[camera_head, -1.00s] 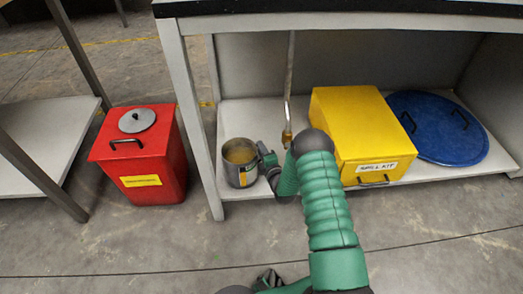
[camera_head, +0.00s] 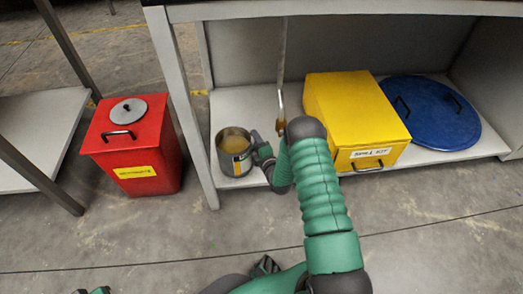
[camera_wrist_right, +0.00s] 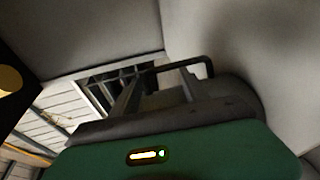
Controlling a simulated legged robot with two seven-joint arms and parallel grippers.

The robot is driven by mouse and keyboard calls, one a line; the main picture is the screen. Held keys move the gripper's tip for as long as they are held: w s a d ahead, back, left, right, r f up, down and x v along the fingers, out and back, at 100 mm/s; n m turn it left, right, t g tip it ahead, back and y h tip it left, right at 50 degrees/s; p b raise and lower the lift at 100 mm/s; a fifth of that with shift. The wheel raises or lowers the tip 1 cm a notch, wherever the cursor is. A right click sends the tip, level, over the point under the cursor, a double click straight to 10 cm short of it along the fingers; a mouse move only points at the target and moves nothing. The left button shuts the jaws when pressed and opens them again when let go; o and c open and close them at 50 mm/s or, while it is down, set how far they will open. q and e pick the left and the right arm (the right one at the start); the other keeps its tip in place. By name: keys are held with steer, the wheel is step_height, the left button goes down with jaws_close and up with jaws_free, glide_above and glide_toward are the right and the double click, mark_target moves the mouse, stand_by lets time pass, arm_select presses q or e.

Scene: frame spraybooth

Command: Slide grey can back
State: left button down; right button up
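The grey can (camera_head: 234,161) stands upright on the low shelf near its left front end. It has an open top, a tan inside and a yellow label. My right gripper (camera_head: 263,150) is close against the can's right side; I cannot tell whether they touch. In the right wrist view its two fingers (camera_wrist_right: 160,85) are apart, with no clear grip on anything. A dark, two-pronged end, apparently my left gripper (camera_head: 266,265), is low in the head view, clear of the can; its opening is unclear.
A yellow spill kit box (camera_head: 355,112) and a blue round lid (camera_head: 430,113) are right of the can on the shelf (camera_head: 432,156). A thin pipe (camera_head: 281,90) hangs behind my right arm. A red bin (camera_head: 130,145) stands on the floor left of the table leg (camera_head: 186,105).

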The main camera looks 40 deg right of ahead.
steer(key=p+v, duration=0.8)
steer(key=v, duration=0.8)
steer(key=shift+r, duration=0.1)
